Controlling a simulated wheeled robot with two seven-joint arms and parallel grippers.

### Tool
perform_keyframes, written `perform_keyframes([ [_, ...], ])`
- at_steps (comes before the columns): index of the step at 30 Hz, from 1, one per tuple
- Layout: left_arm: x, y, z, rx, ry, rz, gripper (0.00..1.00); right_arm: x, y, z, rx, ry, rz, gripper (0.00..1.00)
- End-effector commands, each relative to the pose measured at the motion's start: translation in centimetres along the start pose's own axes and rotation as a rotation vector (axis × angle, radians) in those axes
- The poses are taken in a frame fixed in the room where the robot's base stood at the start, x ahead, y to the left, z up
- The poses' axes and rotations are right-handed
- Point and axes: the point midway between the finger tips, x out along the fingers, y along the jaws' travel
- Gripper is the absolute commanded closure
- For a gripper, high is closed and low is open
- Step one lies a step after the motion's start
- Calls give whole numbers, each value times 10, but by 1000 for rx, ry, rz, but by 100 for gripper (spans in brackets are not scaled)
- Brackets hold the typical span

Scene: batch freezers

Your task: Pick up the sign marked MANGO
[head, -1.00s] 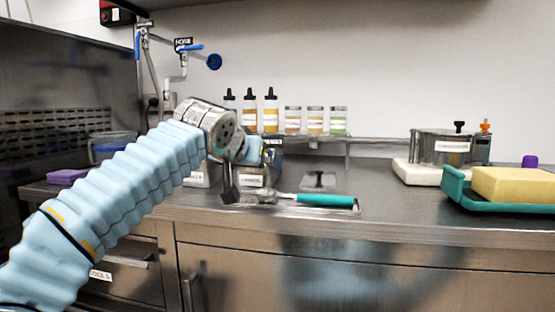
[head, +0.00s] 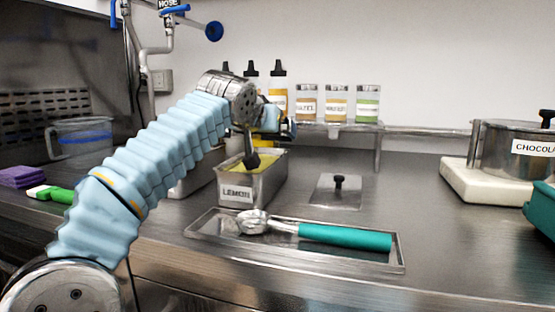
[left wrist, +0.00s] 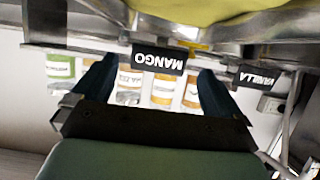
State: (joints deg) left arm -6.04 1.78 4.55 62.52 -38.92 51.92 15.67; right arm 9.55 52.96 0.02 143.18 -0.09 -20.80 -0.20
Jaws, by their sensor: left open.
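The MANGO sign (left wrist: 159,59) is a small black plate with white letters, upside down in the left wrist view. It hangs at the edge of a metal pan with yellow content. My left gripper (left wrist: 157,75) is open, with one dark finger on either side of the sign in the picture; I cannot tell whether they touch it. In the head view my left gripper (head: 254,150) is over the counter by the pan labelled LEMON (head: 237,194). The MANGO sign cannot be made out there. My right gripper is not in view.
A VANILLA sign (left wrist: 257,77) is beside the MANGO sign. A tray (head: 390,262) holds a scoop with a teal handle (head: 345,237). Bottles and jars (head: 337,104) stand on a back shelf. A CHOCOLATE pot (head: 508,150) is at right.

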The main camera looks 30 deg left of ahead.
Motion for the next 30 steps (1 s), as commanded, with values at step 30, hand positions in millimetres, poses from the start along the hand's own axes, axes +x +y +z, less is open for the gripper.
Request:
perform_keyframes([
  [30,81,0,0,-1,0,0,21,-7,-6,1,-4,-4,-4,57],
])
